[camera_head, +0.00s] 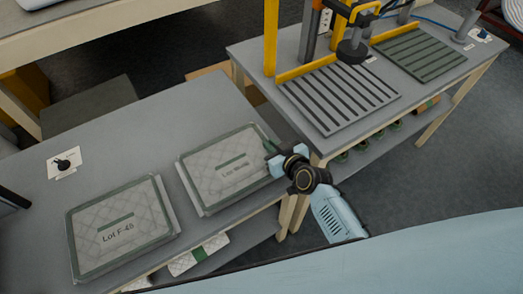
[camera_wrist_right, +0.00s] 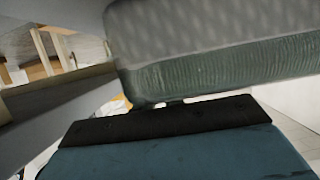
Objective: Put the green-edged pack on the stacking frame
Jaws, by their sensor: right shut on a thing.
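Two quilted grey packs with green edges lie on the left table. One pack (camera_head: 225,160) is at the table's right end, its label too small to read surely; the other pack (camera_head: 115,255) reads "Lot F-48". My right gripper (camera_head: 273,157) is shut on the right edge of the first pack. In the right wrist view that pack's green edge (camera_wrist_right: 215,75) fills the top, above the dark finger (camera_wrist_right: 170,118). I cannot tell whether the pack is raised off the table. A grey slatted plate (camera_head: 335,97) with yellow uprights, apparently the stacking frame, stands on the right table.
A second, greener slatted plate (camera_head: 420,52) lies further right. A dark press-like head (camera_head: 352,50) hangs over the back of the nearer plate. A gap separates the two tables. A white card with a black knob (camera_head: 63,164) sits at the left.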

